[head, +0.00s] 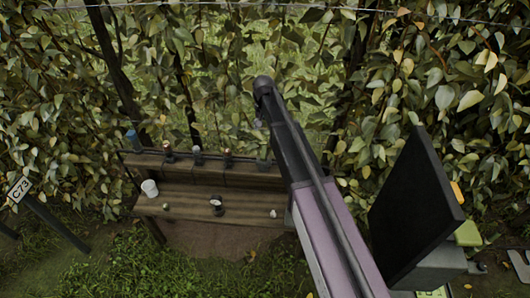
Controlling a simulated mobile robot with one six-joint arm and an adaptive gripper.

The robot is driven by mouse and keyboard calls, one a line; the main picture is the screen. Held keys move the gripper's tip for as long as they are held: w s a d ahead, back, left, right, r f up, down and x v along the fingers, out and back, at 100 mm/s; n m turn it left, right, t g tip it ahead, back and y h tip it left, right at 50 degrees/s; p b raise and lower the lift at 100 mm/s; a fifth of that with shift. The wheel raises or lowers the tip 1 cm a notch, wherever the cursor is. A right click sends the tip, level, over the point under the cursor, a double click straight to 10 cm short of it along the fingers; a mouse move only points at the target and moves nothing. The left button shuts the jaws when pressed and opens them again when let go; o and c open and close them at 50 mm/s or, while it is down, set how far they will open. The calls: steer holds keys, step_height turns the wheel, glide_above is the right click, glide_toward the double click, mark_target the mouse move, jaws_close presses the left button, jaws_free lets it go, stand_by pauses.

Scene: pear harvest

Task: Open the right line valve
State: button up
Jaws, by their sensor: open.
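No valve can be made out for certain in the head view. Several small upright fittings stand along the raised back ledge of a wooden bench: a red-topped one (168,151), a dark one with a pale top (197,154) and another red-topped one (228,156). They are too small to tell whether any is the right line valve. My arm reaches up from the bottom right to a dark rounded joint right of these fittings, and it covers the right end of the bench. My gripper cannot be made out.
A blue container (132,138) stands at the ledge's left end. A large black panel (416,210) stands right. Leafy trees surround the bench.

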mark_target(264, 152)
steer(key=shift+f+b, duration=6.5)
steer(key=shift+f, duration=0.15)
jaws_close()
steer(key=shift+d, duration=0.15)
